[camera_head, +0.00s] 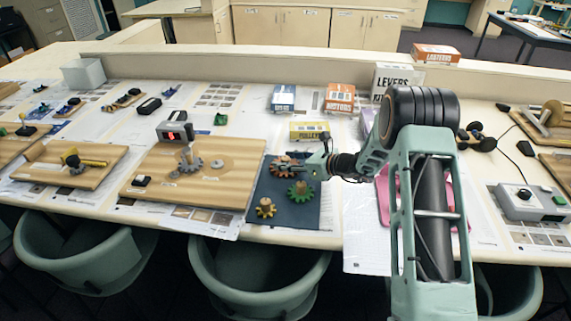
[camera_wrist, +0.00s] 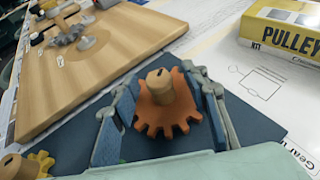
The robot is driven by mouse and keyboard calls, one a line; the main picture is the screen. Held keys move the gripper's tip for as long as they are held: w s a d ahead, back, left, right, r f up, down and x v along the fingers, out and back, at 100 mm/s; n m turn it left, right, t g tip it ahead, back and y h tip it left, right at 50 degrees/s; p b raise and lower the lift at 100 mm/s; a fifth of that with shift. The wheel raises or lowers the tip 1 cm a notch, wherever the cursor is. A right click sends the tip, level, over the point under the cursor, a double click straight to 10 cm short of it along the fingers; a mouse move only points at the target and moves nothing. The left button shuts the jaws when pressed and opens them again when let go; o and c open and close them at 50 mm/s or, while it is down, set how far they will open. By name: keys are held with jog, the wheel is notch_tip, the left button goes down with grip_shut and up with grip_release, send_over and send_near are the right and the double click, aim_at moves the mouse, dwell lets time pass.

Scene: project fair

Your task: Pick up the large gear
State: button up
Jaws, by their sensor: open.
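An orange-brown gear (camera_head: 281,166) with a wooden hub lies on the dark blue mat (camera_head: 290,218). In the wrist view this orange gear (camera_wrist: 170,116) sits between the two fingers of my gripper (camera_wrist: 160,84), with its front teeth toward me. My gripper (camera_head: 296,168) is open, low over the mat, one finger on each side of the gear; I cannot tell whether they touch it. A green gear (camera_head: 300,192) lies just in front, of about similar size. A smaller yellow gear (camera_head: 266,208) lies nearer the table edge and shows partly in the wrist view (camera_wrist: 40,163).
A wooden board (camera_head: 228,190) with a grey gear (camera_head: 190,161) and a small device lies left of the mat. A yellow pulley box (camera_head: 309,131) stands behind it. A pink item (camera_head: 383,196) is to the right. Chairs stand along the front edge.

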jog(key=shift+w+a+f, duration=0.15)
jog(key=shift+w+a, duration=0.05)
jog(key=shift+a, duration=0.1)
jog(key=shift+c, duration=0.3)
grip_shut()
jog(key=shift+r, duration=0.2)
